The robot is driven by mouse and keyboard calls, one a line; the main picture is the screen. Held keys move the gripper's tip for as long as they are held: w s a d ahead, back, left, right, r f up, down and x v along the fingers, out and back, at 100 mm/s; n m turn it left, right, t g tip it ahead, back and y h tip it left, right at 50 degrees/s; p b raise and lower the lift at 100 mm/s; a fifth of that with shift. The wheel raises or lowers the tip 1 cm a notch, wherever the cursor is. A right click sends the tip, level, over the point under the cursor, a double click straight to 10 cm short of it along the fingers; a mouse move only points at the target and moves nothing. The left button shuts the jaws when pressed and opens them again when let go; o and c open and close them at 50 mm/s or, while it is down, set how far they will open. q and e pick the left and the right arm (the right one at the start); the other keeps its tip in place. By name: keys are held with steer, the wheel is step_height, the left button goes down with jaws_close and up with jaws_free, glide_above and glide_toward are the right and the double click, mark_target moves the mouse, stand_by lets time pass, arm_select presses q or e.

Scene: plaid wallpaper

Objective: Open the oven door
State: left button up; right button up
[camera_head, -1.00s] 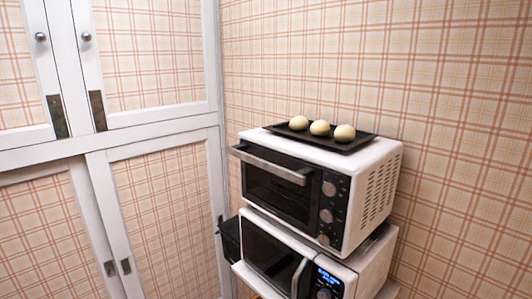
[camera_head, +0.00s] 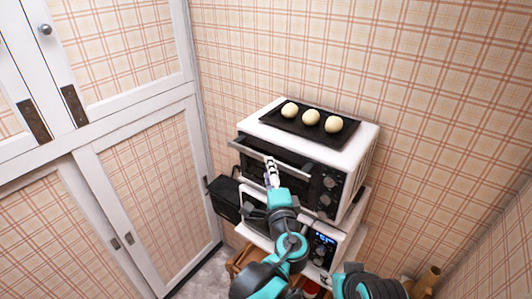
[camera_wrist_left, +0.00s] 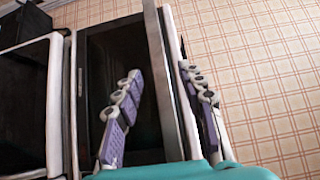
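The white oven (camera_head: 352,148) sits on top of a microwave, with its dark glass door (camera_head: 254,170) apparently closed. A metal handle bar (camera_head: 272,152) runs along the top of the door. My left gripper (camera_head: 271,164) is at the handle near its middle. In the left wrist view, the left gripper (camera_wrist_left: 160,72) is open, one finger on each side of the handle bar (camera_wrist_left: 160,65), one over the dark door glass (camera_wrist_left: 105,65). I cannot tell whether the fingers touch the bar. My right arm shows at the bottom, its gripper out of view.
A black tray (camera_head: 272,119) with three pale buns (camera_head: 311,117) rests on the oven. The microwave (camera_head: 322,249) stands underneath. A white-framed cabinet (camera_head: 140,150) stands left; the plaid wall is behind.

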arm_select(q)
steer(key=w, duration=0.4)
steer(key=w+a, duration=0.1)
steer(key=w, duration=0.1)
steer(key=shift+p, duration=0.4)
steer(key=shift+a+f, duration=0.1)
jaws_close()
